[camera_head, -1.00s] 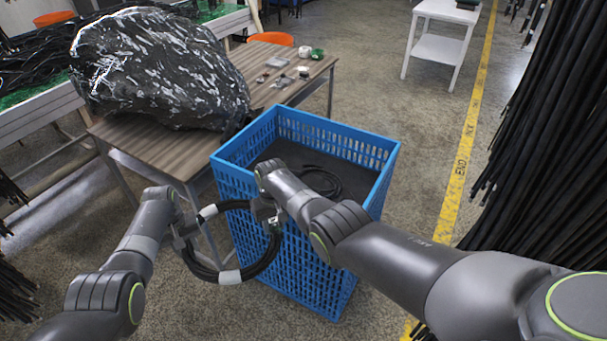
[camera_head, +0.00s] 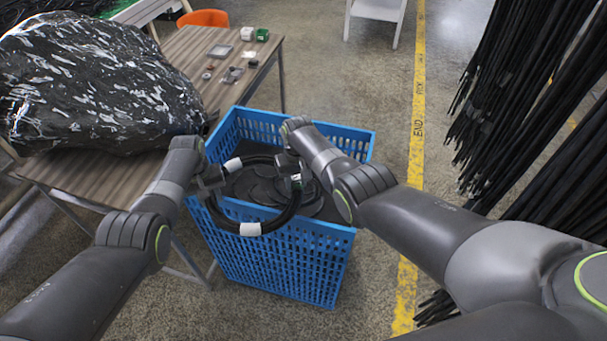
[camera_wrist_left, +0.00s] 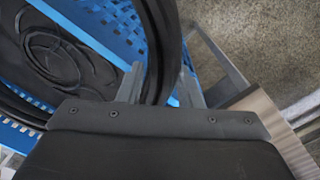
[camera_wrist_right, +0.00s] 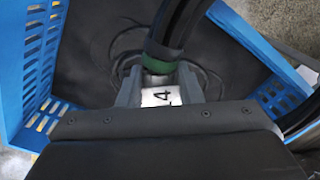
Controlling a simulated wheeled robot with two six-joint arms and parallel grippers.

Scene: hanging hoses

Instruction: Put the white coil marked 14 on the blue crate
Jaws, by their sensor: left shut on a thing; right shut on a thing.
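The coil (camera_head: 273,222) is a black hose ring with white bands, held by both my grippers over the near left rim of the blue crate (camera_head: 285,262). In the right wrist view its white label (camera_wrist_right: 161,96) shows a "4"; any digit before it is hidden. My left gripper (camera_head: 212,182) is shut on the coil's left side; the left wrist view shows the hose between its fingers (camera_wrist_left: 160,85). My right gripper (camera_head: 292,178) is shut on the coil at the label, beside a green band (camera_wrist_right: 160,67). Inside the crate lie black hose loops (camera_head: 310,195) on a dark floor.
A wooden table (camera_head: 120,182) stands left of the crate, bearing a large black wrapped bundle (camera_head: 95,85) and small items. Black hoses (camera_head: 520,80) hang at the right. A yellow floor line (camera_head: 416,150) runs right of the crate.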

